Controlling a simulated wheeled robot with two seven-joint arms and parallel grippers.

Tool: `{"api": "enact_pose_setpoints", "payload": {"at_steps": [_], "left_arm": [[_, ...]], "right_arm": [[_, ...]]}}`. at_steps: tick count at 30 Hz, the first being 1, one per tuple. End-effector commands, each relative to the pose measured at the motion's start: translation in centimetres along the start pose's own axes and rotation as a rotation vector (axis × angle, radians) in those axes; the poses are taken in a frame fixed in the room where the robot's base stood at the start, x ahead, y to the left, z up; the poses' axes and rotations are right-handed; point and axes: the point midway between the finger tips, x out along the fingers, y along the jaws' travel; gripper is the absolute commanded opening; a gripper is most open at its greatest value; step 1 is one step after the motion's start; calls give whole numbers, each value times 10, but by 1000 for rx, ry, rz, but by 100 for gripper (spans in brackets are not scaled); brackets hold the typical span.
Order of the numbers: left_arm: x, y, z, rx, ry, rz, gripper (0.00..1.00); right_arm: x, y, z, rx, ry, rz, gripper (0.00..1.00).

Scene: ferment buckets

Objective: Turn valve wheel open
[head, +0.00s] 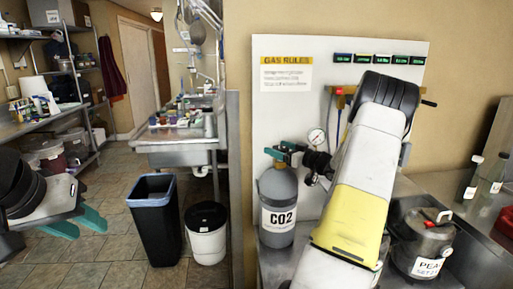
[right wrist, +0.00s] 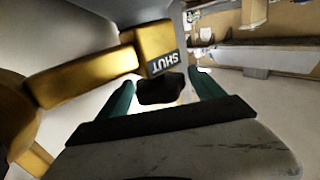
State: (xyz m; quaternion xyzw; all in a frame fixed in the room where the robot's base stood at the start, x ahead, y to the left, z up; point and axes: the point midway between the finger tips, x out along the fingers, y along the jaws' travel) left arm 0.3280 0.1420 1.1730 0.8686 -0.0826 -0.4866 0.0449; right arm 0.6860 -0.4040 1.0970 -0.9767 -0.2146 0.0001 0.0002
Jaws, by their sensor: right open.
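The valve wheel (right wrist: 160,90) is a small black knob on a brass-coloured valve body (right wrist: 85,77) in the right wrist view. A dark tag (right wrist: 163,63) on the body reads SHUT, upside down in this view. My right gripper (right wrist: 163,88) is open, with one teal finger on each side of the wheel and a gap visible on both sides. In the head view the right gripper (head: 284,151) is at the top of the grey CO2 cylinder (head: 278,215); I cannot make out the wheel there. My left gripper (head: 79,222) is open and empty at the far left.
A round gauge (head: 317,137) is close beside the right gripper. A white board (head: 290,105) with a rules sign stands behind the cylinder. A metal pot (head: 421,244) sits at the right on the bench. Two bins (head: 155,225) stand on the floor left of the bench.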

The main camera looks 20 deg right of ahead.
Motion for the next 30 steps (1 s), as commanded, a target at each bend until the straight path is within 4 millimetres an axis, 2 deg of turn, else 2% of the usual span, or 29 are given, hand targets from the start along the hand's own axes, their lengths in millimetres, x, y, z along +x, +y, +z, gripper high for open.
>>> {"api": "enact_pose_setpoints", "payload": {"at_steps": [1,6,16,25,30], "left_arm": [[0,0,0,0,0,0,36],[0,0,0,0,0,0,36],[0,0,0,0,0,0,36],[0,0,0,0,0,0,36],[0,0,0,0,0,0,36]], "right_arm": [[8,0,0,-1,2,-1,77],[21,0,0,0,1,0,77],[23,0,0,0,0,1,76],[23,1,0,0,0,1,17],[24,0,-1,-3,4,-41,15]]}}
